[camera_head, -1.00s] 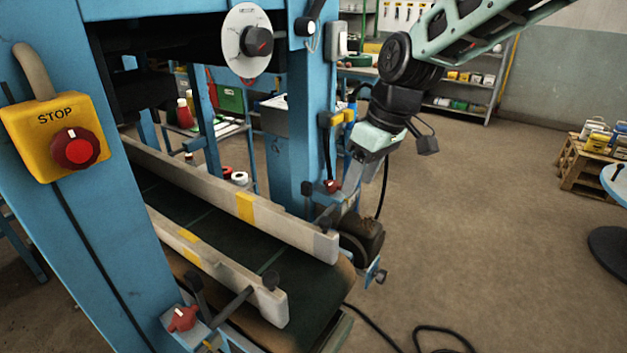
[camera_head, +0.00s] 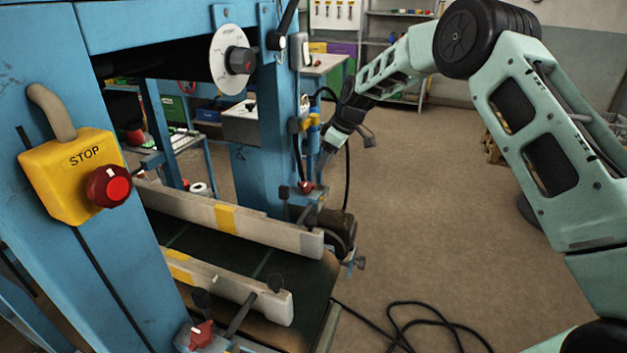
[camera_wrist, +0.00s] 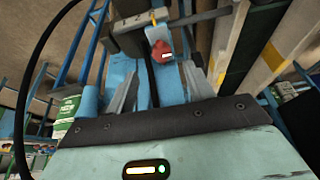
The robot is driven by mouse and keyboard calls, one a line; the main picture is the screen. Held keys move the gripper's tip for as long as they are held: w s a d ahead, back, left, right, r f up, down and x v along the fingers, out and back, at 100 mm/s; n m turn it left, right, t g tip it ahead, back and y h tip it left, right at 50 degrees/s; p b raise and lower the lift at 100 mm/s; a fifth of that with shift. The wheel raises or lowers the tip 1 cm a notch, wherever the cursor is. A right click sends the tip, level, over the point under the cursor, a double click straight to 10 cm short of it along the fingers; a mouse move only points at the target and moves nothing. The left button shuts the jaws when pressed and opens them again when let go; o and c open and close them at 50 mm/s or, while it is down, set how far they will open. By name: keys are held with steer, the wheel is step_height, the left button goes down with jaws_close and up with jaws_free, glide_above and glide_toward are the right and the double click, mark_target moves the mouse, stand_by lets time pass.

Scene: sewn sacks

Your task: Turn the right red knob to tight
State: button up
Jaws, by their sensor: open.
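The right red knob (camera_head: 305,187) sits on the far side of the conveyor, at the foot of the blue post. In the wrist view the red knob (camera_wrist: 161,50) shows a short pale mark on its face and lies ahead of the fingertips, roughly centred between them. My gripper (camera_head: 323,167) points down just above and to the right of it, and looks small and partly merged with the rail behind. In the wrist view my gripper (camera_wrist: 160,74) is open, with a grey finger on each side and nothing between them. I cannot tell whether a finger touches the knob.
A second red knob (camera_head: 201,334) is on the near side of the conveyor belt (camera_head: 305,283). A yellow stop box (camera_head: 70,185) is on the near blue post. Pale guide rails (camera_head: 262,228) flank the belt. A black cable (camera_head: 410,322) lies on the floor; open floor is at right.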

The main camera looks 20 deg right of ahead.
mark_target(312, 185)
steer(key=p+x, duration=0.2)
steer(key=x, duration=0.8)
steer(key=shift+a, duration=0.1)
steer(key=c, duration=1)
